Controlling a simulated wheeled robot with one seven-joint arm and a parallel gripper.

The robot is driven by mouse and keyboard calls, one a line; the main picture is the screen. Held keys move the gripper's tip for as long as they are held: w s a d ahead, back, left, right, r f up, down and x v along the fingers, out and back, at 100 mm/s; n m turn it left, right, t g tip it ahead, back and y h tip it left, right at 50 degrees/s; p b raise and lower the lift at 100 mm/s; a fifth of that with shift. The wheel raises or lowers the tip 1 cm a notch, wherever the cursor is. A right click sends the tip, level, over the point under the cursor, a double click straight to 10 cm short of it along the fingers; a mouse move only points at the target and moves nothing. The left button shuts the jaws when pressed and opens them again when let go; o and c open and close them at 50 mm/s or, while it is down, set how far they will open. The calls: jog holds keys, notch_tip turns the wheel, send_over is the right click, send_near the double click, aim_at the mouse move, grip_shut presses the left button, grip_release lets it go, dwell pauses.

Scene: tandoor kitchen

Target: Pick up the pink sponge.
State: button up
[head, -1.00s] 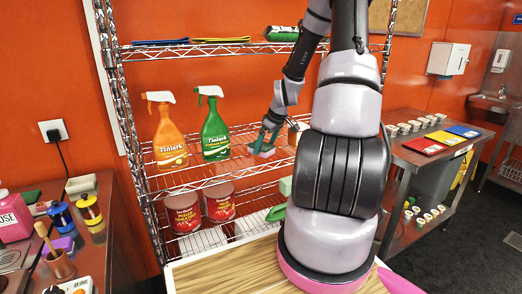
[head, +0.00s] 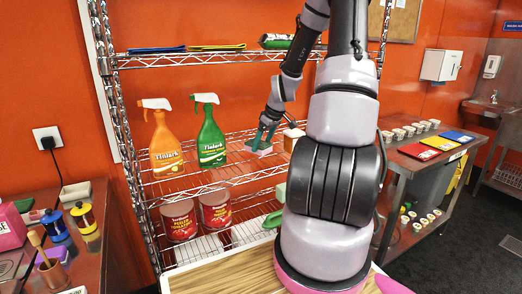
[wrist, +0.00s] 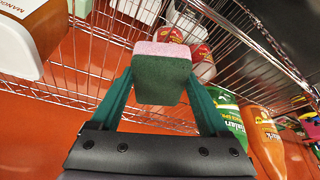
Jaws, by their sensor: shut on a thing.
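The pink sponge (wrist: 160,75) has a pink layer and a dark green scouring face. It sits between the two green fingers of my gripper (wrist: 158,88) in the wrist view, and my gripper is shut on it. In the head view the sponge (head: 262,150) is small, at the middle wire shelf, right of the green spray bottle. My gripper (head: 263,138) comes down on it from above. Whether the sponge touches the shelf wires I cannot tell.
A green spray bottle (head: 211,133) and an orange one (head: 165,143) stand left of the sponge. A white-and-orange tub (head: 292,138) is close on its right. Red cans (head: 214,210) stand on the shelf below. The upper shelf (head: 215,56) is overhead.

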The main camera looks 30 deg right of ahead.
jog(key=s+d, duration=0.3)
jog(key=s, duration=0.5)
jog(key=s+d, duration=0.4)
jog(key=s, duration=0.4)
jog(key=shift+f, duration=0.15)
jog(key=shift+w+d, duration=0.1)
jog(key=shift+d, duration=0.05)
